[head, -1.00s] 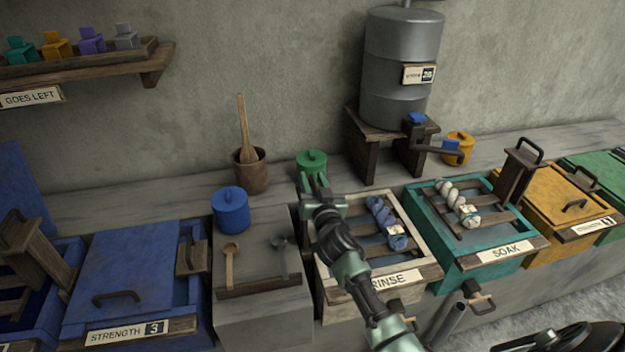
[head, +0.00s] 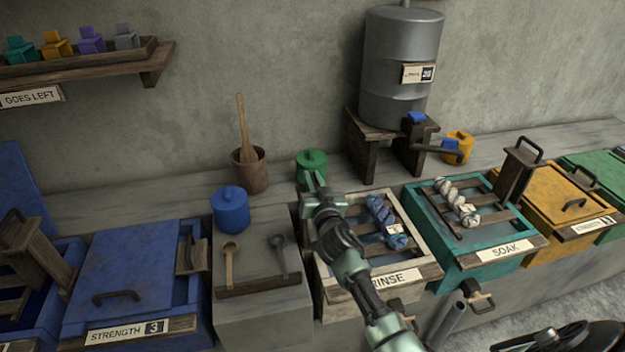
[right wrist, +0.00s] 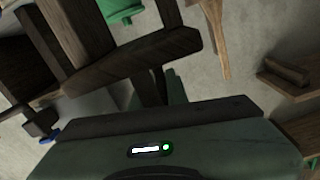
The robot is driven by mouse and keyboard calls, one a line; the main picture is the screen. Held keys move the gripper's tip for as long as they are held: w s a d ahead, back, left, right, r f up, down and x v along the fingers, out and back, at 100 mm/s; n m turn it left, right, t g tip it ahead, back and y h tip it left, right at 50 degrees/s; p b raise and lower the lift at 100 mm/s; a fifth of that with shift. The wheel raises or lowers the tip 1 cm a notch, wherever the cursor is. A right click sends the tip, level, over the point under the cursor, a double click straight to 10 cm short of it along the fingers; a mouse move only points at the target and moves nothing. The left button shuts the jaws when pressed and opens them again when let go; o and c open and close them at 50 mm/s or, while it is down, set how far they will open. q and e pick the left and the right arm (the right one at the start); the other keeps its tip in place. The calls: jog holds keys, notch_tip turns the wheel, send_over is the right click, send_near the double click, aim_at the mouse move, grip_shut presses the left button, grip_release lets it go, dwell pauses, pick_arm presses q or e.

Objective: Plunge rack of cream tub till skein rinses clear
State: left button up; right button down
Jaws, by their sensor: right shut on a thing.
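The cream tub (head: 419,230) with the RINSE label stands in the bench row. A blue skein (head: 381,212) with a pale tag lies across the wooden slats of its rack (head: 376,244). My right gripper (head: 311,183) is at the tub's back left corner, shut on the rack's handle. My arm hides most of the grip and the tub's left part in the head view. In the right wrist view dark wood (right wrist: 130,66) and a thin dark bar (right wrist: 159,86) sit by my green fingers (right wrist: 176,86). My left gripper is not in view.
The teal SOAK tub (head: 476,255) with a pale skein stands right of the cream tub. A green pot (head: 311,164), a blue pot (head: 231,210) and the metal drum (head: 400,70) on its wooden stand (head: 368,150) are close behind or left of it.

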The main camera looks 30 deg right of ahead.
jog(key=shift+a, duration=0.1)
dwell(0.8)
notch_tip(320, 180, up, 4)
jog(key=p, duration=0.2)
jog(key=shift+f+p, duration=0.2)
jog(key=shift+p, duration=0.15)
jog(key=c, duration=1.5)
grip_release()
jog(key=shift+o, duration=0.2)
jog(key=shift+f, duration=0.15)
jog(key=shift+s, duration=0.25)
jog(key=b+v, duration=0.1)
jog(key=v, duration=0.6)
jog(key=shift+s, duration=0.15)
